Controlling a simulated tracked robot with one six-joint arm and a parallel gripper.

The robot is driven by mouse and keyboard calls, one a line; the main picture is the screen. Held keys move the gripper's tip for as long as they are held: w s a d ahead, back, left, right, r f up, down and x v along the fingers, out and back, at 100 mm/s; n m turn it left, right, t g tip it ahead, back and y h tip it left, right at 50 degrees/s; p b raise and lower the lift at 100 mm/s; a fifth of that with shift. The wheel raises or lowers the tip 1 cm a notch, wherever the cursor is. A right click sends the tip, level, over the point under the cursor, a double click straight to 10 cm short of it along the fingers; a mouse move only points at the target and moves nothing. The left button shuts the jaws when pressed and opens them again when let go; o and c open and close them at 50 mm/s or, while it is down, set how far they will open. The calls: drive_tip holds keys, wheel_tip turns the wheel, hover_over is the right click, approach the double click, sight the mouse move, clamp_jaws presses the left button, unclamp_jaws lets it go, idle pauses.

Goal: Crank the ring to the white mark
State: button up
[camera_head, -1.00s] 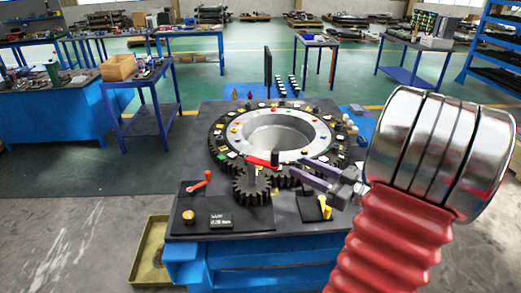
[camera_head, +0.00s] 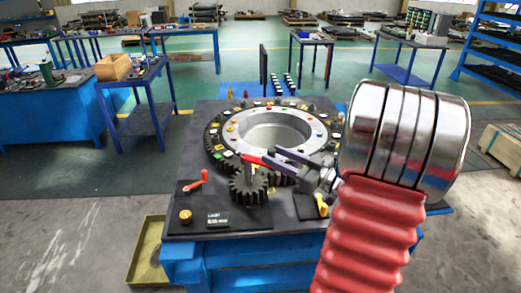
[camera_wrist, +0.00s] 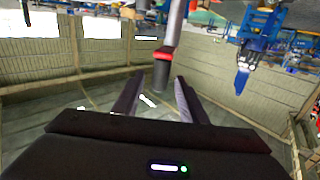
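The large toothed ring (camera_head: 222,152) lies flat on the dark bench top, with several coloured and white tiles around it; I cannot tell which is the white mark. A small dark pinion gear (camera_head: 248,187) stands at its front edge. The red crank arm (camera_head: 252,159) sits above the pinion on a grey shaft. My gripper (camera_head: 264,153) is at the arm's right end, its fingers hiding the knob in the head view. In the wrist view, my gripper (camera_wrist: 160,77) has its fingers apart, and a dark knob (camera_wrist: 161,75) with a red collar appears between the fingertips; contact is unclear.
A yellow lever (camera_head: 321,205) is at the front right, below my gripper. A yellow-green tray (camera_head: 147,255) lies on the floor at left.

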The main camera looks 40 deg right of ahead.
drive_tip(key=shift+x, duration=3.1)
drive_tip(key=shift+c, duration=0.4)
clamp_jaws()
